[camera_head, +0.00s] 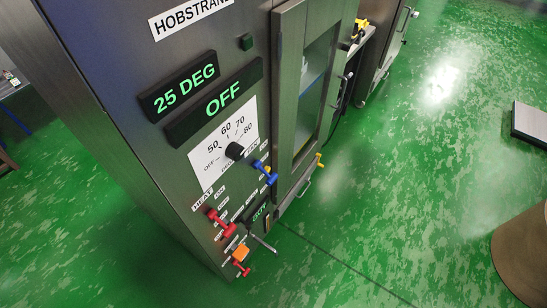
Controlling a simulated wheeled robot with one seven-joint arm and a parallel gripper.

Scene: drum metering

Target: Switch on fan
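A tall dark metal cabinet (110,105) stands at the left, its control panel facing right. A display reads 25 DEG (180,89) and another below it reads OFF (222,98). Below them is a white dial plate (205,165) marked OFF and 50 to 80, with a black knob (235,151). A blue lever (264,170) is right of the knob. A red lever (221,222) sits by a HEAT label (203,200). Lower are an orange part (240,253) and a small red lever (241,268). Which control is the fan's is too small to read. My gripper is not in view.
A glazed cabinet door (312,90) is beside the panel. A grey lever or handle (262,242) sticks out low on the panel. A brown rounded object (522,250) stands at the lower right, a grey block (530,122) above it. The green floor (400,190) between is clear.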

